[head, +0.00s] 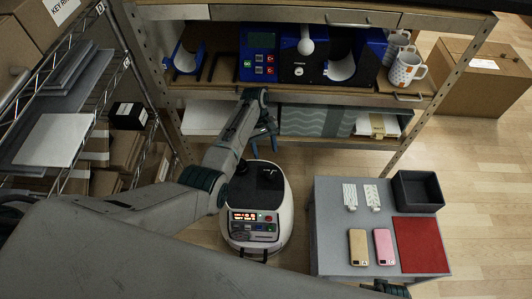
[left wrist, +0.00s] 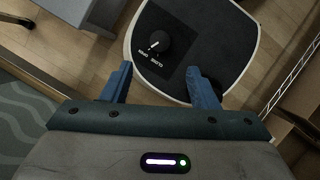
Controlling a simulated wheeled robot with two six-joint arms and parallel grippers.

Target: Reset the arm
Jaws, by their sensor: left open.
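My left arm reaches in from the left of the head view, its left gripper (head: 263,140) in front of the lower shelf. In the left wrist view the left gripper (left wrist: 160,80) has its two blue fingers spread, with nothing between them. Beyond them and lower down is the black top of a white machine (left wrist: 222,35) with a round knob. The same white machine (head: 283,205) stands on the floor in the head view, with a lit display. A small dark part at the bottom edge of the head view may be my right gripper; its jaws cannot be made out.
A blue press (head: 258,62) and patterned mugs (head: 405,72) stand on the shelf unit. A grey table (head: 330,250) at right holds a black tray (head: 418,207), a red mat (head: 420,245) and two phones. A wire rack with boxes is at left. Wooden floor shows between.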

